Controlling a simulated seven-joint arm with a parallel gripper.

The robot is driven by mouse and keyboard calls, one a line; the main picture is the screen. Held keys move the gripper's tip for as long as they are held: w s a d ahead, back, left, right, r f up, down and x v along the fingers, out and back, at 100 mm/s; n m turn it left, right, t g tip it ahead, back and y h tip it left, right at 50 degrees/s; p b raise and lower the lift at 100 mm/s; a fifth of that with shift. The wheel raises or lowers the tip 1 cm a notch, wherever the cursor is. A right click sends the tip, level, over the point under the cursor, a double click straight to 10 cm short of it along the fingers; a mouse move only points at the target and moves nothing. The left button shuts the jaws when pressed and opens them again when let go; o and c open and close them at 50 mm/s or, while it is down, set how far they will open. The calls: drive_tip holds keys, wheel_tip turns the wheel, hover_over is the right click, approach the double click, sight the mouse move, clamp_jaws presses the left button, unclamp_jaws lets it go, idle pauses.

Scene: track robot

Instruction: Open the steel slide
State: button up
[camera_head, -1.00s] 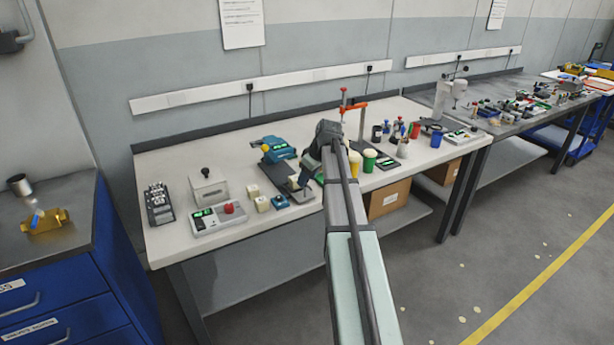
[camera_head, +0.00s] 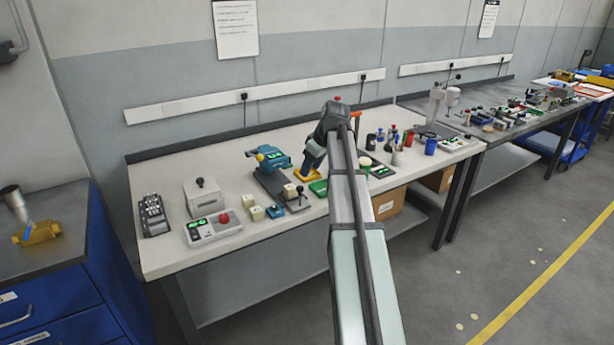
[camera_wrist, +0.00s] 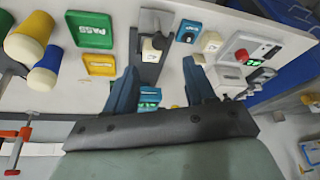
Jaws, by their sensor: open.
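What looks like the steel slide (camera_head: 272,184) is a long dark grey rail on the white bench, with a pale block (camera_head: 290,190) and a dark upright handle at its near end. A teal-and-green-lit unit (camera_head: 268,158) stands at its far end. In the wrist view the rail (camera_wrist: 148,70) runs up the picture, with the pale block (camera_wrist: 152,50) towards its top. My gripper (camera_wrist: 160,80) is open and empty, with its fingers either side of the rail's line in the picture. In the head view my gripper (camera_head: 310,160) hangs right of the rail, apart from the handle.
A yellow tray (camera_wrist: 100,64) and a green PASS tray (camera_wrist: 90,30) lie beside the rail.

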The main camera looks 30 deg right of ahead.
drive_tip(key=shift+v, duration=2.1)
